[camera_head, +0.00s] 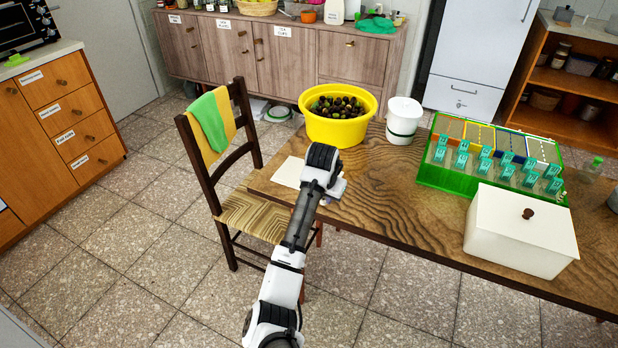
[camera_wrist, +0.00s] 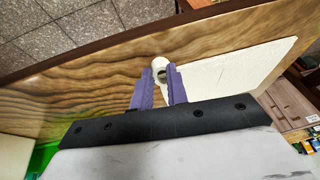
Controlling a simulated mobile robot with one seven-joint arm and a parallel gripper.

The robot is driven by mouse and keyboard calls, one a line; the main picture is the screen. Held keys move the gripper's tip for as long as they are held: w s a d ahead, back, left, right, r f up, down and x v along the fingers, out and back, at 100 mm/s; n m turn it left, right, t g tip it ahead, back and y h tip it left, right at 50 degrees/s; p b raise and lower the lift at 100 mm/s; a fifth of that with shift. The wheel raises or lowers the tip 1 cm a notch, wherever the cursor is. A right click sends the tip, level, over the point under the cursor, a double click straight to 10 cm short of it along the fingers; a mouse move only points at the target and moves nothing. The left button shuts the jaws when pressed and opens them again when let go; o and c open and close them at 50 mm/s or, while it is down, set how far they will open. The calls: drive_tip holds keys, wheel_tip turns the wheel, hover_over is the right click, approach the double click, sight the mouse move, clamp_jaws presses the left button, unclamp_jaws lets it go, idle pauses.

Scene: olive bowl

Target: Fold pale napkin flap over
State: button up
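The pale napkin (camera_head: 288,172) lies flat on the wooden table near its left end, partly hidden behind my arm in the head view. In the wrist view the napkin (camera_wrist: 232,72) spreads to the right of my gripper's fingers. My gripper (camera_wrist: 161,72) has two purple fingers with a gap between them. In the head view my gripper (camera_head: 330,192) is low over the table edge, mostly hidden by my wrist.
A yellow bowl of olives (camera_head: 338,128) and a white bucket (camera_head: 403,121) stand behind my gripper. A green crate (camera_head: 455,178) and a cream lidded box (camera_head: 520,232) are to the right. A chair (camera_head: 240,205) stands at the table's left end. The table between is clear.

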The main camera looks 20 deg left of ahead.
drive_tip(key=shift+c, duration=1.2)
drive_tip(key=shift+a+r+h+p, duration=0.15)
drive_tip(key=shift+r+h+p, duration=0.35)
drive_tip(key=shift+p, duration=0.6)
drive_tip(key=shift+a+r+h+p, duration=0.1)
drive_tip(key=shift+r+h+p, duration=0.2)
drive_tip(key=shift+p, duration=0.3)
drive_tip(key=shift+f, duration=0.1)
drive_tip(key=shift+a+r+n+h+p, duration=0.25)
drive_tip(key=shift+r+h+p, duration=0.3)
drive_tip(key=shift+p, duration=0.3)
drive_tip(key=shift+a+r+h+p, duration=0.15)
drive_tip(key=shift+h+p, duration=0.2)
